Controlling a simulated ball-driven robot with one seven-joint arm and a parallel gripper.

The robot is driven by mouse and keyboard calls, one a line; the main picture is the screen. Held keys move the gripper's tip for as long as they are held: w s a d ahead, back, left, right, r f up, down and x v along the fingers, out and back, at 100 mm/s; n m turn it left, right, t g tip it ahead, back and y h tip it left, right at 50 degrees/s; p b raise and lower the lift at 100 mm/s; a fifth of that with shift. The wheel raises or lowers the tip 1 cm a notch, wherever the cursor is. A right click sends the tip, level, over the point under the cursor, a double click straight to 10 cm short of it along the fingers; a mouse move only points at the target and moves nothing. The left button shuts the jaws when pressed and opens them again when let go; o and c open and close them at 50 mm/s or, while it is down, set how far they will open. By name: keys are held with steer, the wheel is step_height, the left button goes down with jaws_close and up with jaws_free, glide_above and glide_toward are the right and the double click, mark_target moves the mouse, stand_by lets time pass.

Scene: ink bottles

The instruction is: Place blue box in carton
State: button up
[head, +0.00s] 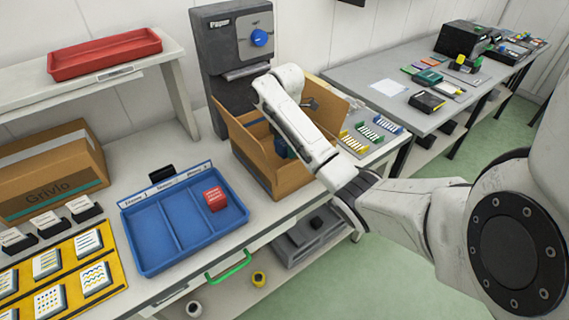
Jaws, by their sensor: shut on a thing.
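The open carton (285,182) stands on the bench with its flaps spread. My arm reaches over it from the right, and its forearm hides part of the inside. My gripper (279,134) is down inside the carton opening, mostly hidden behind my forearm. It is shut on the blue box (282,148), which shows only as a small dark blue patch within the carton walls. I cannot tell whether the box touches the carton floor.
A blue divided tray (160,268) left of the carton holds a red box (215,198) in its right compartment. A dark machine with a blue knob (260,37) stands behind the carton. Small colour racks (370,132) lie to its right. A closed carton (50,172) stands at left.

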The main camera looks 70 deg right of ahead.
steer(key=shift+f+p, duration=0.35)
steer(key=shift+f, duration=2.45)
steer(key=shift+f, duration=0.2)
steer(key=o, duration=1.1)
steer(key=shift+r, duration=0.1)
step_height(320, 180, up, 10)
steer(key=p, duration=0.3)
steer(key=shift+r, duration=0.25)
steer(key=shift+r+p, duration=0.85)
steer(key=shift+r, duration=0.05)
